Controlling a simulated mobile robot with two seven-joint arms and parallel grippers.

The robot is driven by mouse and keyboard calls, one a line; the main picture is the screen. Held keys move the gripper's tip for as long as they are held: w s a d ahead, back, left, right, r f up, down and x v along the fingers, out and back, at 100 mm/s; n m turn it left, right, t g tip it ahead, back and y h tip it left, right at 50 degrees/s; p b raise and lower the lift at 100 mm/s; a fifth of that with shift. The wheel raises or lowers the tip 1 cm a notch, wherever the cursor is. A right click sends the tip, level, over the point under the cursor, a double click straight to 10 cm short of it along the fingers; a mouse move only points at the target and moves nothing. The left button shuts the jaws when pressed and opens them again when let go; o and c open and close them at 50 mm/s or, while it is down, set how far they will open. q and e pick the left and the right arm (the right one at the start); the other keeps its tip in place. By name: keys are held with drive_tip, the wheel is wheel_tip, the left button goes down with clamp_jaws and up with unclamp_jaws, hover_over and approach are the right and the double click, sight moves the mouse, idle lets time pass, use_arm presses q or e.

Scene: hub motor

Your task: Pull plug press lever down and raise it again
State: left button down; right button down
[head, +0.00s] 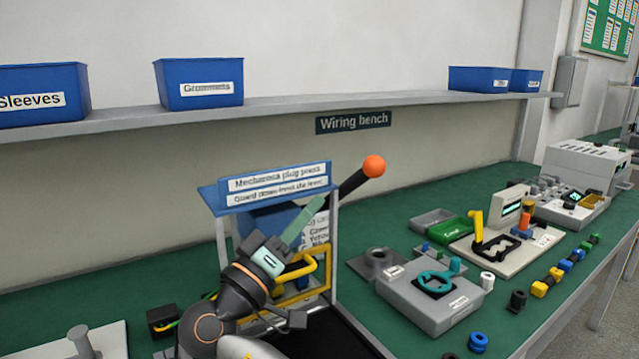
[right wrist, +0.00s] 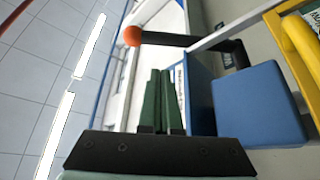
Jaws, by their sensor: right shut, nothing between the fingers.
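The plug press (head: 276,182) is a frame with a blue top sign, standing on the green bench. Its lever (head: 351,183) is a black bar that slants up to the right and ends in an orange ball (head: 373,166). My right gripper (head: 316,206) has green fingers, shut and empty, in front of the press. The fingertips are below and left of the ball, apart from it. In the right wrist view the shut fingers (right wrist: 163,75) point up, with the orange ball (right wrist: 133,36) and black lever (right wrist: 190,40) beyond them. My left gripper is not in view.
A yellow guard (head: 325,268) and a blue block (right wrist: 258,103) belong to the press area, close to my right gripper. A grey fixture (head: 460,305) with a teal handle stands right of the press. A shelf (head: 290,104) with blue bins runs above. Air around the ball is clear.

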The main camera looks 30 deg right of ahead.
use_arm(q)
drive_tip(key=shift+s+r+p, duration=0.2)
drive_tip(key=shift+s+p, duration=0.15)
drive_tip(key=shift+p, duration=0.2)
use_arm(e)
drive_tip(key=x, duration=0.9)
drive_tip(key=shift+d+r, duration=0.15)
drive_tip(key=shift+d, duration=0.2)
use_arm(q)
drive_tip(key=shift+b, duration=0.5)
